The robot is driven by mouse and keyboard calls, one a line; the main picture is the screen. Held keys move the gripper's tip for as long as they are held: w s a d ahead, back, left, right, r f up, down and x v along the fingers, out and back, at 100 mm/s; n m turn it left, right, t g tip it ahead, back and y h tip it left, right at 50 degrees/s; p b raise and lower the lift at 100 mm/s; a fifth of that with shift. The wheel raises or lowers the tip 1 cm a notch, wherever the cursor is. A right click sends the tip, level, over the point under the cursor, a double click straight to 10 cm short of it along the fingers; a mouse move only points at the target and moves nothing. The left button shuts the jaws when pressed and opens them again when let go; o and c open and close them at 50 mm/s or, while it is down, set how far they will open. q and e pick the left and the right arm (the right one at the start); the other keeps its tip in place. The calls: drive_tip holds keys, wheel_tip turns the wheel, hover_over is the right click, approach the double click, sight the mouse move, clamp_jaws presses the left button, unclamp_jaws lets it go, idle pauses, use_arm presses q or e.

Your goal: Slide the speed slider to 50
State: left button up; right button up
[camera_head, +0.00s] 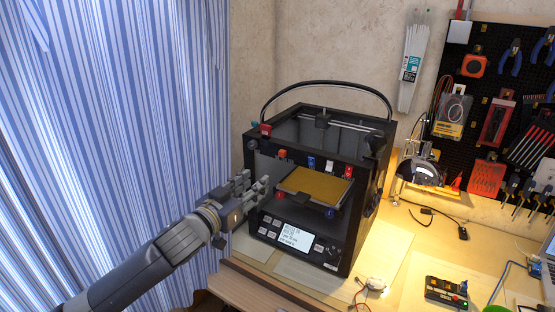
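A black box-shaped 3D printer (345,150) stands on the workbench. Its front carries a lit display (295,236) with small buttons beside it, and small red, blue and white parts sit along its upper front frame. I cannot make out which part is the speed slider, nor read its value. My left gripper (260,186) reaches in from the left and is in front of the printer's left front side, above the display. Its fingers are small here, and I cannot tell whether they are open or whether they touch the printer. My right gripper is not in view.
A yellow plate (313,184) lies inside the printer. A desk lamp (422,172), a small control box with coloured buttons (446,292) and loose wires are on the bench at right. A black pegboard (490,50) holds tools. A striped blue curtain (110,110) hangs at left.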

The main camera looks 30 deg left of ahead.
sight(280, 154)
use_arm(q)
drive_tip(key=shift+t+h, duration=0.3)
drive_tip(key=w+r+p, duration=0.1)
drive_tip(key=w, duration=0.2)
drive_tip(key=w+d+r+p, duration=0.1)
drive_tip(key=w, duration=0.2)
drive_tip(key=w+r+p, duration=0.1)
drive_tip(key=w, duration=0.1)
drive_tip(key=shift+w+d+r, duration=0.3)
drive_tip(key=shift+w+d, duration=0.05)
drive_tip(key=shift+w, duration=0.05)
drive_tip(key=shift+w+d+f, duration=0.1)
drive_tip(key=shift+w, duration=0.75)
clamp_jaws()
